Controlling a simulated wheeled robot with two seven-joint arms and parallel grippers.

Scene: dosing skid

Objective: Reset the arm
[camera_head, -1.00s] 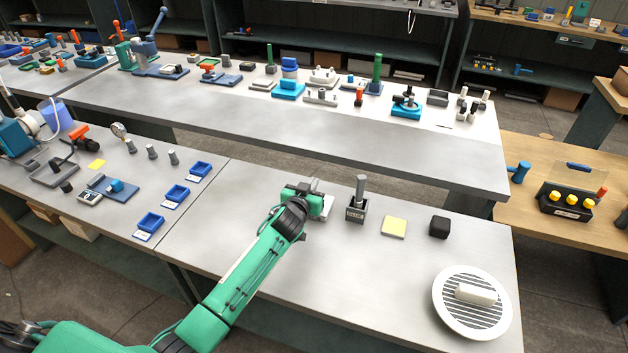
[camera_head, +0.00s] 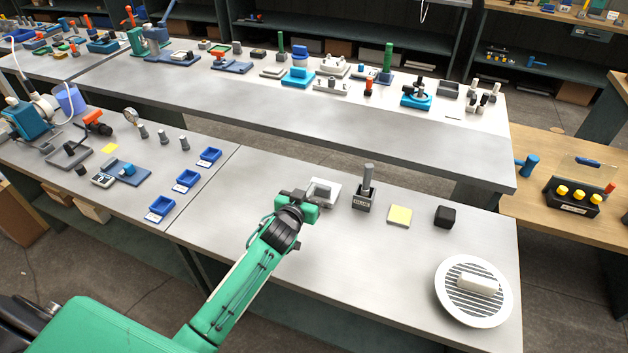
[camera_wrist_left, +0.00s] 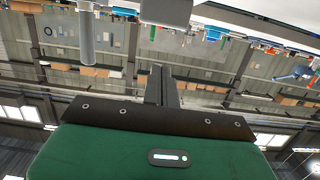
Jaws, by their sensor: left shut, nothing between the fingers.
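My left arm comes in from the lower left in the head view. My left gripper (camera_head: 312,198) is above the near grey bench (camera_head: 370,270), just left of a small white stand with a grey block (camera_head: 329,190) and partly in front of it. In the left wrist view its fingers (camera_wrist_left: 161,86) are together with nothing between them. A grey block (camera_wrist_left: 166,10) and a grey cylinder (camera_wrist_left: 87,38) show at the top of that view. I cannot tell whether the gripper touches the stand. My right gripper is not in view.
Right of the gripper are a dark holder with an upright grey rod (camera_head: 364,197), a yellow pad (camera_head: 399,215), a black block (camera_head: 445,216) and a round white slotted plate (camera_head: 447,303). Blue trays (camera_head: 187,179) stand left. The bench front is clear.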

